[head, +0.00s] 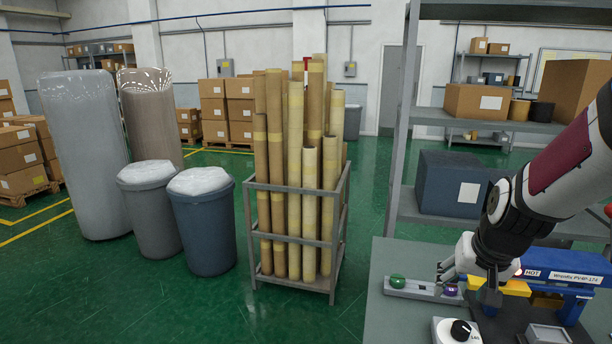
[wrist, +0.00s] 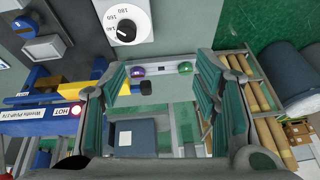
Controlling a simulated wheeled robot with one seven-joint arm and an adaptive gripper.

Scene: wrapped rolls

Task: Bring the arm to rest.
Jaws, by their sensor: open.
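My gripper (head: 464,284) is at the right of the head view, low over the grey bench (head: 378,300), at the end of my white and black arm. In the wrist view its green-padded fingers (wrist: 160,95) stand wide apart with nothing between them. Beyond the fingers a grey strip (head: 408,290) carries a green button (head: 397,281) and a purple button (head: 450,291). The green button also shows in the wrist view (wrist: 185,67), as does the purple one (wrist: 137,70). Part of the strip is hidden behind my gripper in the head view.
A blue and yellow machine marked HOT (head: 562,275) stands right beside my gripper. A dial box (head: 457,332) sits at the bench front. A shelf rack (head: 400,130) stands behind. A crate of rolls (head: 296,222) and two bins (head: 204,230) stand left, with open green floor between.

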